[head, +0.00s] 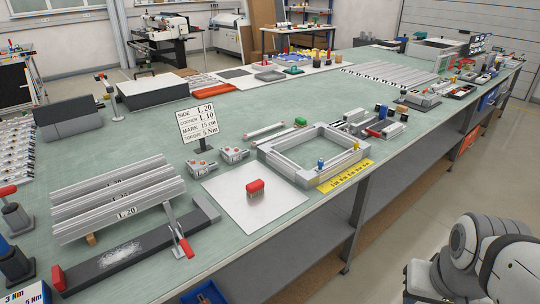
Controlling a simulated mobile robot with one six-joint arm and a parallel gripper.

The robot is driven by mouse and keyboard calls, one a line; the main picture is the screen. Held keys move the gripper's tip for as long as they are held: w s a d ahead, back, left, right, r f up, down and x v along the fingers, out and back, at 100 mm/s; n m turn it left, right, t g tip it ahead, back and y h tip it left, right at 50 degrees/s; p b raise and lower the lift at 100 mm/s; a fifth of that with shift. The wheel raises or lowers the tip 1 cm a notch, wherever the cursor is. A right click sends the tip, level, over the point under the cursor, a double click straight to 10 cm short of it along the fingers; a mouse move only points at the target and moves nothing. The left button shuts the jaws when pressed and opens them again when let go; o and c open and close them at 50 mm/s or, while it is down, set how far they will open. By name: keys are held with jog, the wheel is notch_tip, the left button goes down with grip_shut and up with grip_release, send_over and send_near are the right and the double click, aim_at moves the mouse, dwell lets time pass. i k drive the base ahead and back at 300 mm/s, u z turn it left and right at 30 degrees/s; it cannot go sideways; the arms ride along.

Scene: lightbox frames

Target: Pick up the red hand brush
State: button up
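A small red block-shaped thing (256,186), which looks like the red hand brush, sits on a pale square metal plate (225,192) near the front edge of the long workbench. Its red top is in view; its underside is mostly hidden. Part of my arm shows at the lower right, beside the bench and apart from the brush. My gripper is not in view.
Right of the plate is a grey rectangular frame (277,160) with a yellow label strip (345,177). Left are stacked aluminium profiles (115,192) and a dark bar with a red-handled clamp (183,240). A sign (197,118) stands behind. Bare bench (240,110) lies farther back.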

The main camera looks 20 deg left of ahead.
aim_at(254, 188)
jog(key=u, duration=0.75)
jog(key=i, duration=1.05)
jog(key=u, duration=0.55)
jog(key=k, duration=0.9)
jog(key=u, duration=0.15)
jog(key=i, duration=0.9)
jog(key=z, duration=0.1)
